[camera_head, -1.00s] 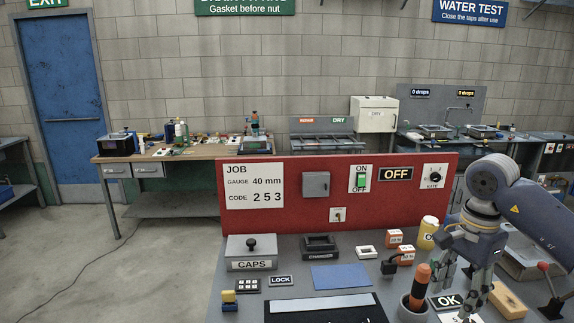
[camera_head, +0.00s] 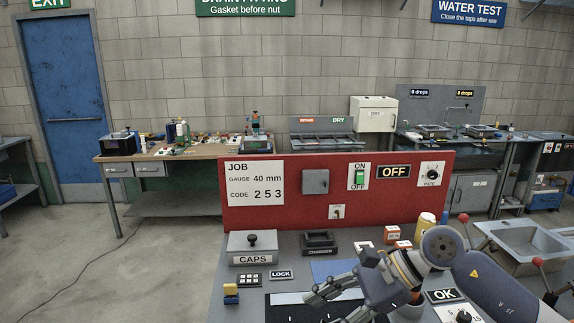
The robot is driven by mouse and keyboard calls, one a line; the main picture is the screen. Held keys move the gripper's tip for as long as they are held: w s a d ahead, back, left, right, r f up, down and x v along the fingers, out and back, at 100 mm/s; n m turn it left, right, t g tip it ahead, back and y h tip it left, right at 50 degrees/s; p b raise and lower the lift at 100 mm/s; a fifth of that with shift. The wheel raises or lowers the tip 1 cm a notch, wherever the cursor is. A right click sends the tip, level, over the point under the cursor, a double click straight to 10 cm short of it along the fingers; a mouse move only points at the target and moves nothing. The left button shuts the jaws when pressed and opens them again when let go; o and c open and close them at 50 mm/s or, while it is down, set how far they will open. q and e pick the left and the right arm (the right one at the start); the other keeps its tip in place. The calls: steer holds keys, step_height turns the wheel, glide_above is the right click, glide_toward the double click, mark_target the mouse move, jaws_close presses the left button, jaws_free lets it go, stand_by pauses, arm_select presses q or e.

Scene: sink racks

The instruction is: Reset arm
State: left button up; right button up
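My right arm comes in from the right, low over the grey bench (camera_head: 275,243). Its gripper (camera_head: 328,305) points left over the dark board (camera_head: 282,312) at the front, with its fingers spread apart. I see nothing between the fingers. The arm covers part of the blue mat (camera_head: 325,268) and most of the round cup (camera_head: 411,310). The orange-handled tool is hidden behind the arm. My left gripper is not in view.
A red panel (camera_head: 293,220) stands behind the bench top. A CAPS box (camera_head: 252,248), a charger (camera_head: 319,242), orange-and-white boxes (camera_head: 391,234) and a yellow can (camera_head: 426,222) stand near it. A sink (camera_head: 530,240) is at the right.

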steer(key=a+r+m+t+y, duration=0.75)
steer(key=r+m+y, duration=0.25)
steer(key=r+m, duration=0.25)
steer(key=w+d+f+m+t+h, duration=0.1)
steer(key=w+d+m+t+h, duration=0.15)
steer(key=m+t, duration=0.45)
steer(key=w+d+f+m+t+h, duration=0.1)
steer(key=d+m+t+h, duration=0.3)
steer(key=m, duration=0.6)
steer(key=s+d+f+m+g+h, duration=0.1)
steer(key=d+f+m+h, duration=0.5)
steer(key=f+m, duration=0.25)
steer(key=s+d+f+m+g+h, duration=0.1)
steer(key=d+f+m+g+h, duration=0.1)
steer(key=d+f+m+h, duration=0.55)
steer(key=s+d+f+m+g, duration=0.1)
steer(key=s+f+m+g, duration=0.45)
steer(key=s+f, duration=0.55)
steer(key=s+f+m+g, duration=0.4)
steer(key=s+f+g, duration=0.4)
steer(key=s, duration=0.5)
step_height(320, 180, down, 27)
steer(key=s, duration=0.3)
steer(key=s+d+f+g, duration=0.1)
steer(key=s+d+f, duration=0.2)
steer(key=s+f, duration=1.3)
steer(key=shift+s+f+b, duration=0.35)
steer(key=shift+f+b, duration=0.05)
steer(key=shift+f, duration=0.3)
